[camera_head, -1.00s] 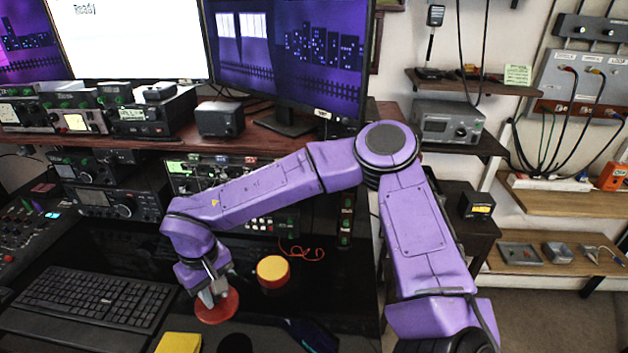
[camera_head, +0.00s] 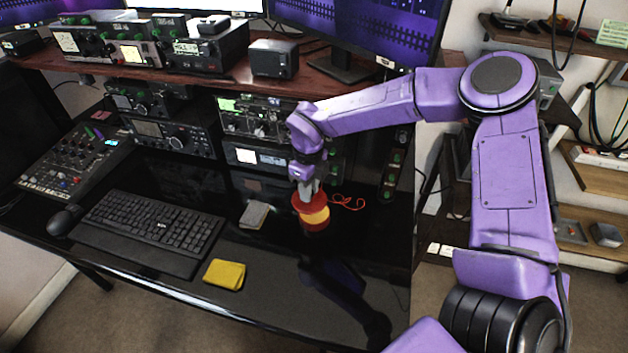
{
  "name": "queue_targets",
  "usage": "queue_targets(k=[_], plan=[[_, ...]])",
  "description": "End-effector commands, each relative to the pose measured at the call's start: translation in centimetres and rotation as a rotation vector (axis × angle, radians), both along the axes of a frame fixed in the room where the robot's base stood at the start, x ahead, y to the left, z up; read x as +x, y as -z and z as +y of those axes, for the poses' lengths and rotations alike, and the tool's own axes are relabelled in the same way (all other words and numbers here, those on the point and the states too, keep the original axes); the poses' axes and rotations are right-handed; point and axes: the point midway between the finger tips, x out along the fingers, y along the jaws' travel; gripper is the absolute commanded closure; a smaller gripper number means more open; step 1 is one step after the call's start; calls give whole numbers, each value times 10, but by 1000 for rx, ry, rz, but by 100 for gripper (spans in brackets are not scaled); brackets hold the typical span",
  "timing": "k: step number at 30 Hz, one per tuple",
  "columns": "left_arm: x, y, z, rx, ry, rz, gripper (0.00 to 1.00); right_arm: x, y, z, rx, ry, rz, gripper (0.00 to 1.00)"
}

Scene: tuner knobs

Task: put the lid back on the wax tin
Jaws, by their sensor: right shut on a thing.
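The wax tin (camera_head: 317,228) is a small red round tin with yellow wax inside, standing on the glossy black desk. My right gripper (camera_head: 308,190) points down and is shut on the red lid (camera_head: 305,205). The lid is over the back left part of the tin and overlaps it in the picture. Part of the yellow wax still shows at the front right. I cannot tell whether the lid touches the tin. My left gripper is not in view.
A grey block (camera_head: 256,214) and a folded yellow cloth (camera_head: 225,274) lie left of the tin. A keyboard (camera_head: 155,225) is farther left. A red cord (camera_head: 348,203) lies just right of the tin. Radios stand behind, under a wooden shelf (camera_head: 190,84). The desk's front is mostly clear.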

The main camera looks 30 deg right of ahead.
Motion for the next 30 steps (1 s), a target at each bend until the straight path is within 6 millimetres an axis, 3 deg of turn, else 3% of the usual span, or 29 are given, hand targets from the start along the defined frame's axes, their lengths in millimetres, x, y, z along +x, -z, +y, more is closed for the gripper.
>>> queue_targets(k=[3,8,14,24,30], plan=[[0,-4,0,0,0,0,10,3,-2,-11,-3,260,-2,100],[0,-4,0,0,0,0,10,5,-1,-19,-5,433,-5,100],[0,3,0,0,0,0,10,5,7,-19,-5,458,-4,100],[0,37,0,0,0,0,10,5,45,-19,-5,454,-4,100],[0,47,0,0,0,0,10,5,61,-19,-4,454,-4,100]])
